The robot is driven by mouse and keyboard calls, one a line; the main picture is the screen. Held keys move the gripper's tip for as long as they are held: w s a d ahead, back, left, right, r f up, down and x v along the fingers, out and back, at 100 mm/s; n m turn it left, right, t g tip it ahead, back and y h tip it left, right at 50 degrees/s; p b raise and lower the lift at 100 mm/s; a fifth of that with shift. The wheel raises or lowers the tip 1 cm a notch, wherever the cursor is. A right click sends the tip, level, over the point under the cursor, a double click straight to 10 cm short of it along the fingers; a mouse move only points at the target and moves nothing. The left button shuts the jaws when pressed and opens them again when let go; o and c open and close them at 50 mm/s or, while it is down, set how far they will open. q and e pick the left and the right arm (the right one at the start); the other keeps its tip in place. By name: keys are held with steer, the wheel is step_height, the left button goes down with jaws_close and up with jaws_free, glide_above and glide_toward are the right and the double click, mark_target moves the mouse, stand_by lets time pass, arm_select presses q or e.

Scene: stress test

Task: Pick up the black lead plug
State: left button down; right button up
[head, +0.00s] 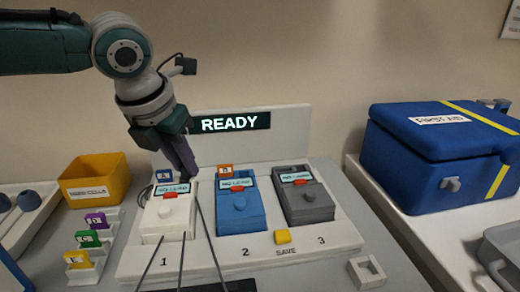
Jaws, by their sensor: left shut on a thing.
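My left gripper (187,172) reaches down from the upper left to the back right corner of the white device (168,212) at station 1. Its dark purple fingers are shut on a small dark thing, which looks like the black lead plug (192,183). The fingers hide most of the plug. A thin dark lead (207,232) runs from near the fingertips down to the front. I cannot tell whether the plug touches the device. My right gripper is not in view.
A blue device (239,208) and a grey device (308,205) stand on the white board (345,236). A yellow bin (96,180) and a card rack (96,262) are at left. A blue first aid box (430,165) is at right. A READY sign (230,123) stands behind.

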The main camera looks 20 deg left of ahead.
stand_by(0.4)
arm_select(q)
step_height(320, 180, up, 9)
steer(key=shift+p, duration=0.7)
steer(key=f+b, duration=0.2)
steer(key=f+t+b, duration=0.1)
steer(key=f+b, duration=0.1)
steer(key=s+f+t+b, duration=0.1)
steer(key=f+b, duration=0.1)
steer(key=f, duration=0.1)
steer(key=shift+a+h, duration=0.1)
steer(key=shift+h, duration=0.2)
steer(key=shift+f, duration=1)
stand_by(1.8)
steer(key=shift+f+p, duration=0.1)
steer(key=shift+p, duration=0.25)
stand_by(0.7)
steer(key=c, duration=1.1)
jaws_free()
